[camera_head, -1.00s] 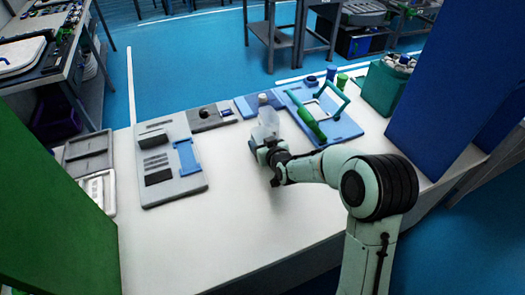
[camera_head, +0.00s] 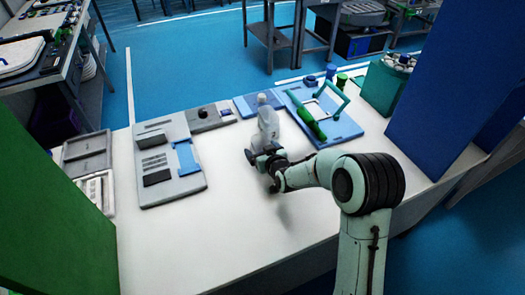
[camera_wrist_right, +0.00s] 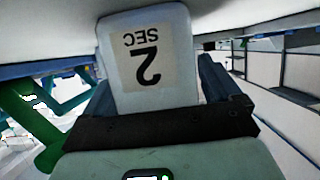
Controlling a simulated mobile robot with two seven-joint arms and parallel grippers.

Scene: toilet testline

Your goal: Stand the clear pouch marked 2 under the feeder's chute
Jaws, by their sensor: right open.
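The pouch marked 2 (camera_head: 267,124) is pale and stands about upright near the back middle of the white bench. In the right wrist view, the pouch (camera_wrist_right: 150,70) shows a label reading "2 SEC", upside down in the picture. My right gripper (camera_head: 258,155) is open at the near side of the pouch. In the right wrist view, the gripper's fingers (camera_wrist_right: 155,95) lie on either side of it. I cannot tell whether they touch it. I cannot clearly make out the feeder's chute. My left gripper is not in view.
A blue tray (camera_head: 345,129) with a green-handled frame (camera_head: 312,125) lies right of the pouch. A grey panel (camera_head: 180,185) with a blue piece lies left. A teal bin (camera_head: 380,90) and a blue wall (camera_head: 440,80) stand right. The front of the bench is clear.

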